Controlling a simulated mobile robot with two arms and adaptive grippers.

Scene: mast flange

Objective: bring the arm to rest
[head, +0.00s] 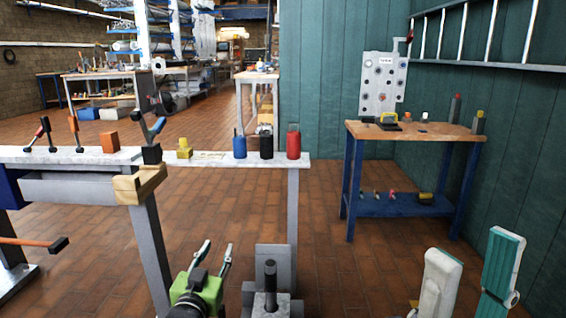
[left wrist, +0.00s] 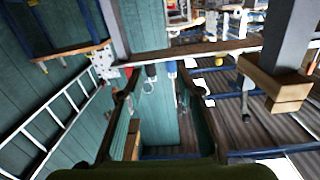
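My left gripper (head: 215,258) is green with two grey fingers. It is at the bottom of the head view, left of centre, pointing up and away in front of the grey workbench (head: 225,160). Its fingers are apart with nothing between them. In the left wrist view the two dark fingers (left wrist: 162,97) also stand wide apart, with the teal wall and bench items far behind the gap. It touches nothing that I can see. My right gripper is not in view.
The grey bench carries clamps, an orange block (head: 110,142), a blue bottle (head: 239,146) and a red bottle (head: 293,143). A wooden corner block (head: 140,184) juts at its edge. A wood-topped blue table (head: 420,131) stands right. Brick floor (head: 225,215) shows between them.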

